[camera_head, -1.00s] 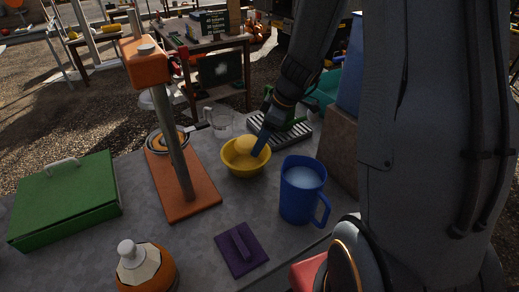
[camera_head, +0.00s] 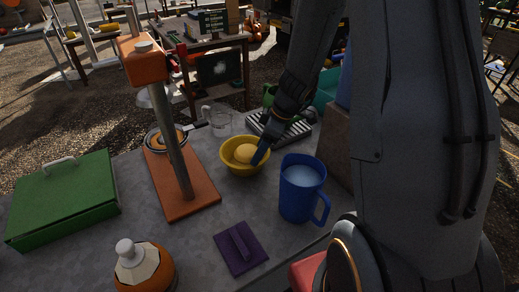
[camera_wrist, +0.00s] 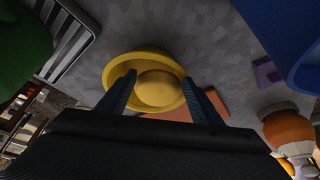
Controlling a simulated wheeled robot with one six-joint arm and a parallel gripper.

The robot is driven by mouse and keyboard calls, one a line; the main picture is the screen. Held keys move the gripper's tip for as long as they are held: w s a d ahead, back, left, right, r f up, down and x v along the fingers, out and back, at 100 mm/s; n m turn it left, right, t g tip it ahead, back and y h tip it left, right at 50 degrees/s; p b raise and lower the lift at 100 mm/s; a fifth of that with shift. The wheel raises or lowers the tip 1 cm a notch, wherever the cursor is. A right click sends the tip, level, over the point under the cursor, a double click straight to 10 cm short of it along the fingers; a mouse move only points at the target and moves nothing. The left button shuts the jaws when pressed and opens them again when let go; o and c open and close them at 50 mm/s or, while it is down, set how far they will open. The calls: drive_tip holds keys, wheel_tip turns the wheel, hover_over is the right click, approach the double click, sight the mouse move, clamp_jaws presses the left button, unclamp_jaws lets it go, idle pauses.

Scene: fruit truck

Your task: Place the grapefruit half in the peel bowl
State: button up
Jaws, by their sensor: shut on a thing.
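The yellow peel bowl (camera_head: 240,172) stands on the grey table in the head view. It also shows in the wrist view (camera_wrist: 147,54). The yellow grapefruit half (camera_head: 244,153) is inside the bowl's rim, rounded side showing. In the wrist view the grapefruit half (camera_wrist: 158,92) sits between the two dark fingers. My gripper (camera_wrist: 160,80) is shut on it, with the fingers reaching into the bowl. In the head view my gripper (camera_head: 257,157) comes in from the upper right. Whether the fruit touches the bowl's floor is hidden.
A blue jug (camera_head: 301,190) stands close right of the bowl. An orange press with a post (camera_head: 178,150) stands to the left, a glass mug (camera_head: 218,120) and a grey rack (camera_head: 290,132) behind.

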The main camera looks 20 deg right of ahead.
drive_tip(key=shift+s+f+b, duration=0.1)
drive_tip(key=shift+f+b, duration=0.3)
drive_tip(key=shift+b, duration=0.2)
drive_tip(key=o, duration=1.2)
drive_tip(key=shift+r, duration=0.15)
drive_tip(key=shift+r+p, duration=0.6)
drive_tip(key=shift+p, duration=0.6)
drive_tip(key=b+v, duration=0.1)
drive_tip(key=v, duration=1.1)
